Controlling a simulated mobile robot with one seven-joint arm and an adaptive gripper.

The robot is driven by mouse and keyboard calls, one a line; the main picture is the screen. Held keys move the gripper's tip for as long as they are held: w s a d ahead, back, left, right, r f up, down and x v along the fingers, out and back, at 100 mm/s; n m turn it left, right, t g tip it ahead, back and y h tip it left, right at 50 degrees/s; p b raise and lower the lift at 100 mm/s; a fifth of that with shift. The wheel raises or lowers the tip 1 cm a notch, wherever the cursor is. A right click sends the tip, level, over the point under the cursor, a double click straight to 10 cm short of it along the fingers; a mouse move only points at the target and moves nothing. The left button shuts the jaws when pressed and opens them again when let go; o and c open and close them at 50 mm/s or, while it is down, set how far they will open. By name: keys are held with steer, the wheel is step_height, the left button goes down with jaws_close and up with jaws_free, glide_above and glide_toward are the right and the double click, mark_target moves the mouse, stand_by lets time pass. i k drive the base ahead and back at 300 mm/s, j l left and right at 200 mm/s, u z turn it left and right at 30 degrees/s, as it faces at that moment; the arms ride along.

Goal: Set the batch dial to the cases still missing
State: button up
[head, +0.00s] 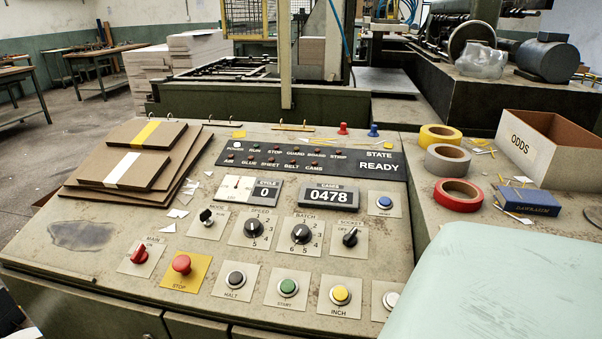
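The batch dial (303,234) is a round black knob on a square plate in the middle of the sloping control panel (85,270). Numbers run around it, with 1 at the top and 5 and 6 at the bottom; I cannot tell for sure which its pointer marks. Above it, the cases counter (328,196) reads 0478. The cycle display (264,191) left of the counter reads 0. The state sign (380,166) reads READY. My gripper is not in view, so nothing shows at the dial.
Speed dial (257,230) and socket knob (350,237) flank the batch dial. A red stop button (182,264), green start button (288,287) and yellow inch button (340,295) sit nearer.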

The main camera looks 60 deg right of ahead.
mark_target(301, 233)
steer(key=z, duration=1.5)
steer(key=k+l+z, duration=0.2)
steer(key=z, duration=0.15)
steer(key=k+l+z, duration=0.2)
steer(key=z, duration=0.15)
